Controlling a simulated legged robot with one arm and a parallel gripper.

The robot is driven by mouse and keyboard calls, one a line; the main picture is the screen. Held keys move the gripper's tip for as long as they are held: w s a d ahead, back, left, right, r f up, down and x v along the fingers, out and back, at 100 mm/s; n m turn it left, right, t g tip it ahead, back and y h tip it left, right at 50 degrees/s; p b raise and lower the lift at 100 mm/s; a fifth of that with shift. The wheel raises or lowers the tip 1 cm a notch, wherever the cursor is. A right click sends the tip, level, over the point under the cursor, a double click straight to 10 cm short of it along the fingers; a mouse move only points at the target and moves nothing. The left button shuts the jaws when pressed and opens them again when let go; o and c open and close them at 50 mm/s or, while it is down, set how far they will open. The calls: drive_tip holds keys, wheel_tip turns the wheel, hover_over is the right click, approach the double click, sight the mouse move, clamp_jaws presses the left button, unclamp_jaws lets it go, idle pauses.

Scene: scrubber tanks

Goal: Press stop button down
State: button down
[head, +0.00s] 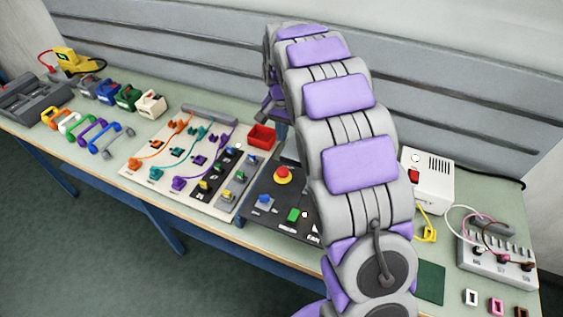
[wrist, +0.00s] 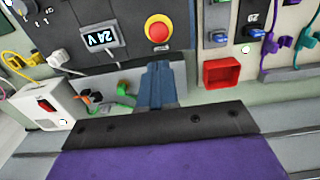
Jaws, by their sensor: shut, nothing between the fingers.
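The stop button is a red round cap on a yellow ring (head: 283,174), on the dark control panel (head: 262,188) in the middle of the bench. In the wrist view the stop button (wrist: 158,29) is near the top centre, with its red cap fully visible. My gripper (wrist: 157,70) has its blue-grey fingers together and empty. The fingertips point toward the button and show just below it in the picture, apart from it. In the head view my arm hides part of the panel and most of my gripper.
A white box with a red switch (head: 428,180) and a grey socket block (head: 497,259) stand to the right. The panel also bears a "24 V" display (wrist: 98,38).

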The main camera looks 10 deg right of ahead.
sight(283, 173)
wheel_tip(283, 173, down, 14)
drive_tip(key=b, duration=0.3)
idle(0.4)
drive_tip(key=shift+s+f+p, duration=0.1)
drive_tip(key=shift+f+p, duration=0.25)
drive_tip(key=shift+f, duration=0.25)
drive_tip(key=shift+s+d+f, duration=0.1)
drive_tip(key=shift+s+f, duration=0.45)
drive_tip(key=shift+f, duration=0.1)
wheel_tip(283, 173, up, 16)
drive_tip(key=w+p, duration=0.1)
drive_tip(key=p, duration=0.2)
drive_tip(key=shift+f+p, duration=0.25)
drive_tip(key=shift+p, duration=0.05)
